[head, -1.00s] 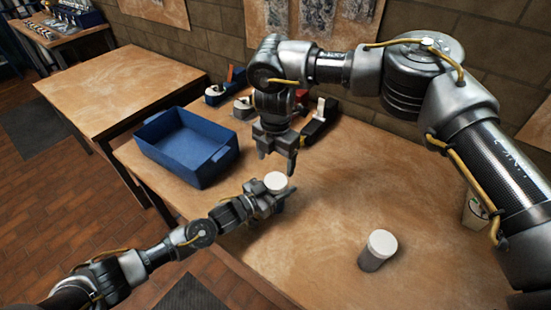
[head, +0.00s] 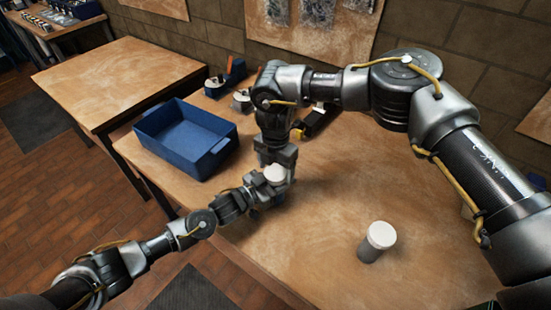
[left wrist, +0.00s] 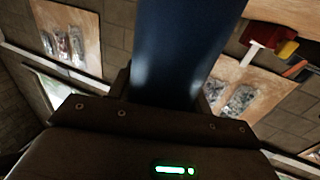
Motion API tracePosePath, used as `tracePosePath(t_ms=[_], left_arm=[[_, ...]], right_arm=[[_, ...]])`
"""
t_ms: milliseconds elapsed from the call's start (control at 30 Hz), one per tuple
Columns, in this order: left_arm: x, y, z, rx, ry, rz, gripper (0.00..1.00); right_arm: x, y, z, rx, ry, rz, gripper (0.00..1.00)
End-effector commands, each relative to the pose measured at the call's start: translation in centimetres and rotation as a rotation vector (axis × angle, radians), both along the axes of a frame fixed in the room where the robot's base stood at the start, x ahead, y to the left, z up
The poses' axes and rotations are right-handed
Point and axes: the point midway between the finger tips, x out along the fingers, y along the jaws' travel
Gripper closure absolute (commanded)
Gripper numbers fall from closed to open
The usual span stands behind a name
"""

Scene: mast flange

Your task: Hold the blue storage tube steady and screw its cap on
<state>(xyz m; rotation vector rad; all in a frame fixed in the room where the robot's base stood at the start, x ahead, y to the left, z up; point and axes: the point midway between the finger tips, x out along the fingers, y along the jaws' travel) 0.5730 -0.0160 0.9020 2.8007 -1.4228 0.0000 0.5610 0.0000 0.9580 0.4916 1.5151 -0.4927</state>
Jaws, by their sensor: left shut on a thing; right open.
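The blue storage tube (left wrist: 185,45) stands in my left gripper (head: 264,193), which is shut on it; the tube fills the middle of the left wrist view. In the head view its body is mostly hidden by the gripper, below a white cap (head: 275,174). The cap sits at the tube's top; how far it is threaded I cannot tell. My right gripper (head: 277,168) is open, pointing down just behind and around the cap. Whether its fingers touch the cap I cannot tell.
A grey tube with a white lid (head: 376,243) stands on the workbench (head: 325,215) to the right. An open blue bin (head: 222,147) is at the left. Tape dispensers (head: 216,87) stand behind it. The bench's front right is clear around the grey tube.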

Motion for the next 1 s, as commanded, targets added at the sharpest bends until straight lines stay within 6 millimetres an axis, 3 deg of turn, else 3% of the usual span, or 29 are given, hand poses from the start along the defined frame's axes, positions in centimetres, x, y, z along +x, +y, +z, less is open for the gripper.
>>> tracePosePath(t_ms=[467,800,900,1000], left_arm=[[0.02,0.01,0.00,0.000,0.000,0.000,1.00],[0.02,0.01,-0.01,0.000,0.000,0.000,1.00],[0.02,0.01,-0.01,0.000,0.000,0.000,1.00],[0.02,0.01,-0.01,0.000,0.000,0.000,1.00]], right_arm=[[0.00,0.01,-1.04,0.000,0.000,0.000,0.25],[-0.02,0.01,-1.03,0.000,0.000,0.000,0.69],[-0.04,0.05,-1.06,0.001,0.000,-0.039,0.69],[-0.08,0.12,-1.14,0.003,0.003,-0.205,0.69]])
